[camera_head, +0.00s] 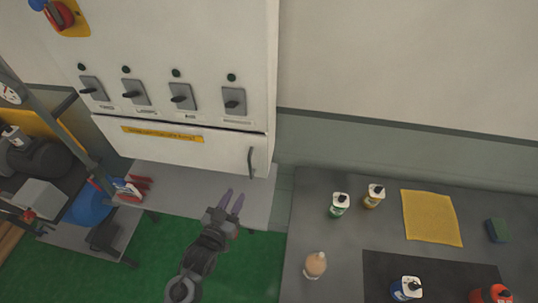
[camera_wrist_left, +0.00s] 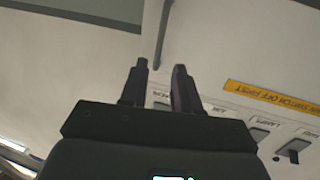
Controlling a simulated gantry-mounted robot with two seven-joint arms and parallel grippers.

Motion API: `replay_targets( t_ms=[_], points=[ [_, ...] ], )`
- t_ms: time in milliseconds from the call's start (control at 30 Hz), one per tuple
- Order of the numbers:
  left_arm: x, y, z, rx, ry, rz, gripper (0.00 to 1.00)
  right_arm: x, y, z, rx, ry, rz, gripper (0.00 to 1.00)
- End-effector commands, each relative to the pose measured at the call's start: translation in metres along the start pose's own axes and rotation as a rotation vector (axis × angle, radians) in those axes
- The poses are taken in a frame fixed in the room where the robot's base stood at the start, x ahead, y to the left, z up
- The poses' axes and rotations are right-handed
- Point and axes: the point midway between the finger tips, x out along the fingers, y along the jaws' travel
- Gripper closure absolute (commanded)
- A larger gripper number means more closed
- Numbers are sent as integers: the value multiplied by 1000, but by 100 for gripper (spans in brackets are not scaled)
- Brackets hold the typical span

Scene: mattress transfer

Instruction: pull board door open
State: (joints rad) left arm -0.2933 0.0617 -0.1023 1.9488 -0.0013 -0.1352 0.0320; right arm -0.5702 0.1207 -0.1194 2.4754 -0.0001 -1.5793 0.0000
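The board door (camera_head: 215,152) is the white lower panel of the wall cabinet, with a yellow label (camera_head: 162,133) and a grey upright handle (camera_head: 251,162) near its right edge. The door looks closed, with a dark seam along its top. My left gripper (camera_head: 232,200) is below and slightly left of the handle, apart from it, with its two fingers spread and nothing between them. In the left wrist view the fingers (camera_wrist_left: 160,82) stand apart before the white front. A grey bar (camera_wrist_left: 162,32) beyond them looks like the handle. My right gripper is not in view.
Several grey switches (camera_head: 181,97) sit above the door. A grey shelf (camera_head: 180,188) lies below it. At right, a grey table (camera_head: 310,215) holds bottles, a yellow cloth (camera_head: 431,218) and a sponge (camera_head: 497,230). Red-handled pliers (camera_head: 141,186) lie at left.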

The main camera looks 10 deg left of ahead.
Motion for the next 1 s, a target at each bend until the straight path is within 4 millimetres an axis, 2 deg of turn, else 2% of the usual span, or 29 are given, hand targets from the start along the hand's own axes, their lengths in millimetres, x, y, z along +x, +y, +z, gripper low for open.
replay_targets(
  t_ms=[33, 267, 467, 800, 1000],
  points=[
    [7, -1, 7, -1, 10, -2, 69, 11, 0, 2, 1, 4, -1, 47],
    [27, -2, -7, -1, 55, -4, 69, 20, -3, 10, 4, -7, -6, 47],
    [49, -2, -13, 0, 58, -3, 69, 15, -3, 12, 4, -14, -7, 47],
    [103, -2, -15, 0, 57, -3, 69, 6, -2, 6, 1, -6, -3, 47],
    [123, -2, -15, 0, 55, -3, 69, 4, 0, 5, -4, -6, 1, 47]
  ],
)
